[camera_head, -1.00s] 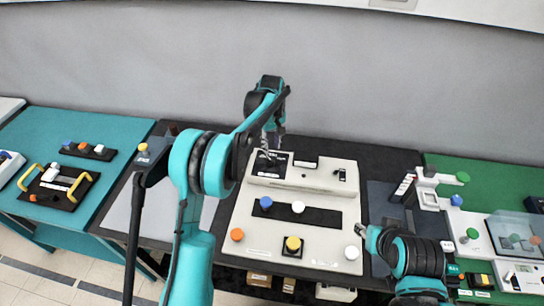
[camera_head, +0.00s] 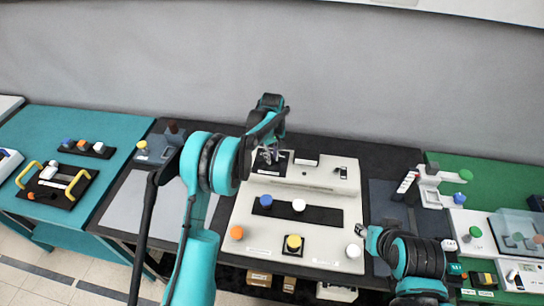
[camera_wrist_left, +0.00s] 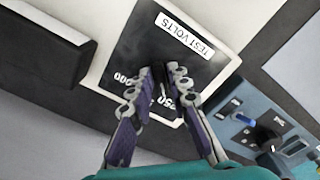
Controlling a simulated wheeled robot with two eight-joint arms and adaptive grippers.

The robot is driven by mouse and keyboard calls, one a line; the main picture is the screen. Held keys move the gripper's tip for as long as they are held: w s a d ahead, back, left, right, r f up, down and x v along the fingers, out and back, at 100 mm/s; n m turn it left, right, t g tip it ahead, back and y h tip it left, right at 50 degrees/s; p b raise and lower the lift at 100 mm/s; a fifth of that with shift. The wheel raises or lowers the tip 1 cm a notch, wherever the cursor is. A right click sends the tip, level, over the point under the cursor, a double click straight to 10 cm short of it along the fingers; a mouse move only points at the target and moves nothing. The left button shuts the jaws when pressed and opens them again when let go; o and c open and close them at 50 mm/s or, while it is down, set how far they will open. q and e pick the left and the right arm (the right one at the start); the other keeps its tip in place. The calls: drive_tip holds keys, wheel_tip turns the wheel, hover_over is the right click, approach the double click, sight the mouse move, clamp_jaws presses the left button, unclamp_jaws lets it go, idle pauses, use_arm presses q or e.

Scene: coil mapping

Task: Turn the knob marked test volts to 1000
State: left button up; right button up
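The test volts plate (camera_wrist_left: 130,45) is a black square with a white TEST VOLTS label in the left wrist view. The figures 1000 show at its left, and a partly hidden 250 shows by the fingers. A black knob (camera_wrist_left: 161,78) stands on it, mostly hidden between my left fingertips. In the head view the plate (camera_head: 284,160) is at the back left of the white console (camera_head: 325,185). My left gripper (camera_head: 270,154) is down over the plate, its fingers on either side of the knob; their grip is unclear. My right gripper (camera_head: 361,232) is small, near the console's front right corner.
The console carries a blue knob (camera_head: 266,201), a white knob (camera_head: 298,205), an orange knob (camera_head: 237,232), a yellow knob (camera_head: 293,242) and another white knob (camera_head: 353,251) near my right gripper. A dark raised block (camera_wrist_left: 45,42) stands beside the plate.

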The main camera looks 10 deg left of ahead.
use_arm(q)
clamp_jaws()
drive_tip(key=shift+m, duration=0.3)
drive_tip(key=m, duration=0.3)
drive_tip(key=shift+s+a, duration=0.1)
drive_tip(key=m+b, duration=0.1)
drive_tip(key=m, duration=0.4)
drive_tip(key=shift+a, duration=0.1)
drive_tip(key=m, duration=0.4)
drive_tip(key=shift+a+m, duration=0.15)
drive_tip(key=shift+m, duration=0.15)
drive_tip(key=m, duration=0.4)
drive_tip(key=shift+a+m, duration=0.1)
drive_tip(key=shift+m, duration=0.2)
